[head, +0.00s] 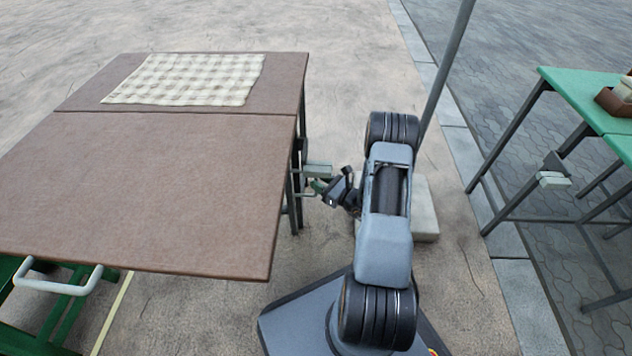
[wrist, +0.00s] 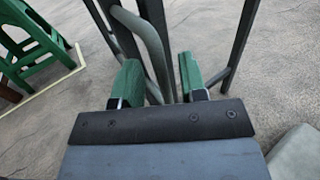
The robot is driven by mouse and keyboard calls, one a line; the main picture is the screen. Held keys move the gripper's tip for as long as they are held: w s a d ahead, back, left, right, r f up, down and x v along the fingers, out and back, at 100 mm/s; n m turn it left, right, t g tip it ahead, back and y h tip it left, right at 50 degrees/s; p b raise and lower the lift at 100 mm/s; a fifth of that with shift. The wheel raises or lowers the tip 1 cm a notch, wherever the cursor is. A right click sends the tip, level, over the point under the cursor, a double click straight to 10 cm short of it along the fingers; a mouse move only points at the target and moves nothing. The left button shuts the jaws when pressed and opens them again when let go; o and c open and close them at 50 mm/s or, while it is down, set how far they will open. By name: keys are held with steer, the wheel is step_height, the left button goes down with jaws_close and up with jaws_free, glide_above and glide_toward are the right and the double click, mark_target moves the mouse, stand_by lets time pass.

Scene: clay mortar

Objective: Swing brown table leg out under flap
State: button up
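The brown table (head: 180,150) stands left of my arm in the head view. Its near leaf, the flap (head: 140,190), lies level with the far top and has a pale handle (head: 60,285) on its near edge. Dark table legs (head: 300,212) show below its right edge, partly hidden by the top. My gripper (head: 317,188) is beside these legs, below the tabletop. In the wrist view the green fingers of my gripper (wrist: 160,75) are apart. A bent grey bar (wrist: 148,42) runs between them, with dark legs (wrist: 238,45) just beyond; contact is unclear.
A checked cloth (head: 190,79) lies on the far top. A green stool (head: 60,315) stands under the flap's near left part. A pole (head: 446,70) rises from a pale block (head: 425,215) behind my arm. A green table (head: 590,98) stands at right. Paving between is clear.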

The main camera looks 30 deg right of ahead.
steer(key=shift+x, duration=0.85)
steer(key=shift+c, duration=0.3)
jaws_close()
